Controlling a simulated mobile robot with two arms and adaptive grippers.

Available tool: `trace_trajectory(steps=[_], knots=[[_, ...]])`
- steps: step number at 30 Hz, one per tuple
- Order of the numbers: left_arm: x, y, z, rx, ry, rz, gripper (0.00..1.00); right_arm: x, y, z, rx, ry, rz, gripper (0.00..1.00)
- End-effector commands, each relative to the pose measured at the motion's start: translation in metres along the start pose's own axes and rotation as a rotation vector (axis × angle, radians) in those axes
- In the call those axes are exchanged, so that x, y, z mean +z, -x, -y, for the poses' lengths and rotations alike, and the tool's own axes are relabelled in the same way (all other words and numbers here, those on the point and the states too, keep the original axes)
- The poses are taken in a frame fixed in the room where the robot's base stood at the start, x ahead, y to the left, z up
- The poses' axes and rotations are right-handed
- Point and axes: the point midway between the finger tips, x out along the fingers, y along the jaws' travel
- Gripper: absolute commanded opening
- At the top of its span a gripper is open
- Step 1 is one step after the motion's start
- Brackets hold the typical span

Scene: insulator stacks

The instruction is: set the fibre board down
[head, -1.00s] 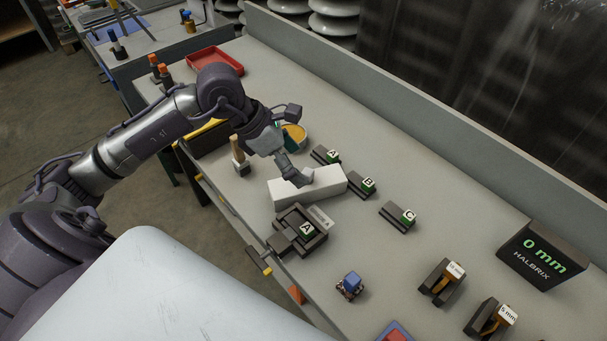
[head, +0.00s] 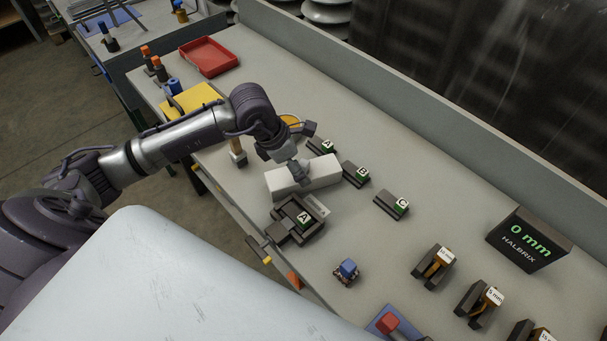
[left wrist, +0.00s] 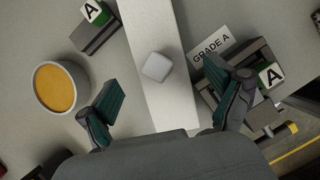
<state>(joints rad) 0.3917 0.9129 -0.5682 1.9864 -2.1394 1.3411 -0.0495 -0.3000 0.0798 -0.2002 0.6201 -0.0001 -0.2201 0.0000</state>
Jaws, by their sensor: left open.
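The long white block (head: 275,183), which I take for the fibre board, lies flat on the grey bench between the grade A fixture and the small A and B blocks. In the left wrist view the white block (left wrist: 152,30) runs between my fingers, with a small pale rounded piece (left wrist: 157,67) on its top. My left gripper (head: 300,172) is over the block's middle. Its two dark green fingers (left wrist: 170,95) are spread apart, one on each side, with gaps to the block. My right gripper is in neither view.
The fixture marked A (head: 298,219) stands close in front of the block. Blocks A (head: 320,148), B (head: 356,174) and C (head: 391,205) stand behind and right. A round pot with orange contents (left wrist: 61,88) is nearby. A 0 mm display (head: 527,240) stands right.

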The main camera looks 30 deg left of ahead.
Motion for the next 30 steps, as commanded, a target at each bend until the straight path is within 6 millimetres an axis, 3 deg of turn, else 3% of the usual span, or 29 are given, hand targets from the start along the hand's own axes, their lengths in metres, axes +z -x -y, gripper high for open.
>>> trace_trajectory(steps=[7,16,30], knots=[[0.000,-0.035,0.002,-0.004,0.002,-0.001,0.92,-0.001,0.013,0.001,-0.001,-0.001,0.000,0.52],[-0.001,-0.042,0.001,-0.001,-0.001,-0.001,0.92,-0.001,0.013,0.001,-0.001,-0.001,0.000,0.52],[0.000,-0.041,0.001,-0.001,-0.001,0.001,0.16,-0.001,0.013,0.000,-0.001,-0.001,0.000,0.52]])
